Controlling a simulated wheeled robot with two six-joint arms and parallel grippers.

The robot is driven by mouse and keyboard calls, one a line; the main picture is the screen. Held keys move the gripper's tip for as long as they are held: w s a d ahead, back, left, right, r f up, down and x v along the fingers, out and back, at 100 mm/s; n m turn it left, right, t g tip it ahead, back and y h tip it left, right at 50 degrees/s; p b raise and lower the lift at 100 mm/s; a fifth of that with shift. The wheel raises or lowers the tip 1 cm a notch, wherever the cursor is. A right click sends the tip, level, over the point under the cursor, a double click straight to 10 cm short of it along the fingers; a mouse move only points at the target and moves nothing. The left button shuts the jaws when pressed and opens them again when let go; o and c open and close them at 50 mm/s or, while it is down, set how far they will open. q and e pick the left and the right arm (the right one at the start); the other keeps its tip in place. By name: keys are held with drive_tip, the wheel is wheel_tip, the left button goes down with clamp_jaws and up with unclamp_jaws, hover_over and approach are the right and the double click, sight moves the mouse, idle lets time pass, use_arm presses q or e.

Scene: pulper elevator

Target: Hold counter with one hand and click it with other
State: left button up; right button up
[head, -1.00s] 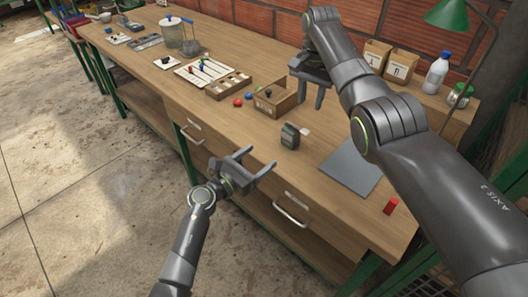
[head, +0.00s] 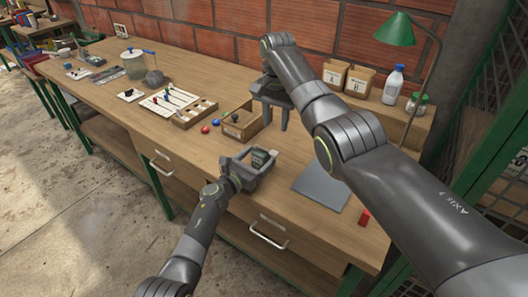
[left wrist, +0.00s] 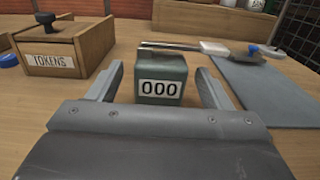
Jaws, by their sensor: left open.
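The counter (left wrist: 161,78) is a small grey-green box with a white display reading 000. It stands upright on the bench in the left wrist view, and its top also shows in the head view (head: 261,156). My left gripper (left wrist: 160,88) is open, with one finger on each side of the counter and visible gaps between. It also shows at the counter in the head view (head: 248,160). My right gripper (head: 271,115) hangs above the bench near the tokens box, its fingers pointing down and apart, with nothing seen between them.
A wooden box labelled TOKENS (left wrist: 68,48) stands left of the counter. A green lamp (head: 388,29) and a white bottle (head: 393,85) stand at the back.

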sight(264, 152)
use_arm(q)
drive_tip(key=shift+x, duration=1.95)
drive_tip(key=shift+c, duration=0.4)
drive_tip(key=c, duration=1)
use_arm(e)
clamp_jaws()
